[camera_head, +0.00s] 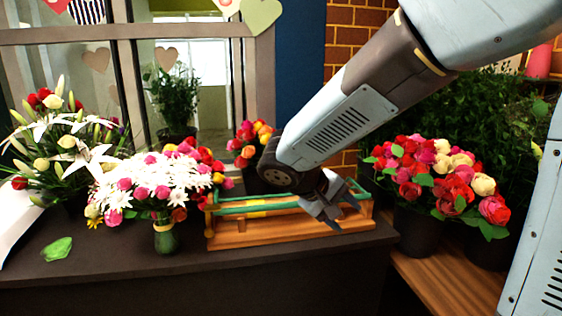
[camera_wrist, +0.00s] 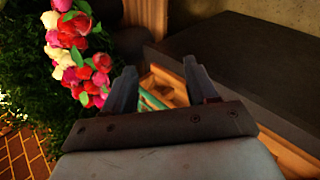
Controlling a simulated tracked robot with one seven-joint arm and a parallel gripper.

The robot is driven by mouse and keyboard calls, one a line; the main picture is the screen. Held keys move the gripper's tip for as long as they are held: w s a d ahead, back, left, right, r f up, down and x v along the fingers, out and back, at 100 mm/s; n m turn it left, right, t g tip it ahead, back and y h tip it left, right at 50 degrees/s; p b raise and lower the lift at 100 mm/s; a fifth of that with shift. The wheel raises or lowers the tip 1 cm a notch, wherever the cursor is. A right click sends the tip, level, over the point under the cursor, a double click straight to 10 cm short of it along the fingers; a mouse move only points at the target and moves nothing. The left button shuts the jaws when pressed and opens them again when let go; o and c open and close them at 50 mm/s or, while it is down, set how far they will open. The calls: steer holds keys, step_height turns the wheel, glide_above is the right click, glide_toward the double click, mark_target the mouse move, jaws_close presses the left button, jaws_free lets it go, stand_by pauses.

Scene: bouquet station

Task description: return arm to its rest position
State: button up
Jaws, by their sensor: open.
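My arm reaches in from the upper right in the head view, and my gripper (camera_head: 328,215) hangs at the right end of a wooden rack (camera_head: 275,233) with green rails on the dark counter. In the wrist view my gripper (camera_wrist: 163,80) has its two fingers apart, with nothing seen between them but part of the rack behind. From these views I cannot tell whether the fingers touch the rack. My arm hides part of the wall and of the flowers behind it.
A vase (camera_head: 165,236) with white and pink flowers stands on the counter (camera_head: 110,283) left of the rack. A green leaf (camera_head: 57,250) lies at the left. Dark pots (camera_head: 417,229) of roses stand right of the counter on a wooden surface (camera_head: 440,285). The counter front is clear.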

steer(key=s+d+r+m+t+y, duration=0.2)
steer(key=s+d+r+m+y, duration=0.3)
steer(key=s, duration=0.8)
steer(key=shift+s+d+r+y, duration=0.2)
steer(key=shift+d+r+y, duration=1.2)
steer(key=shift+d, duration=1)
steer(key=shift+f, duration=0.25)
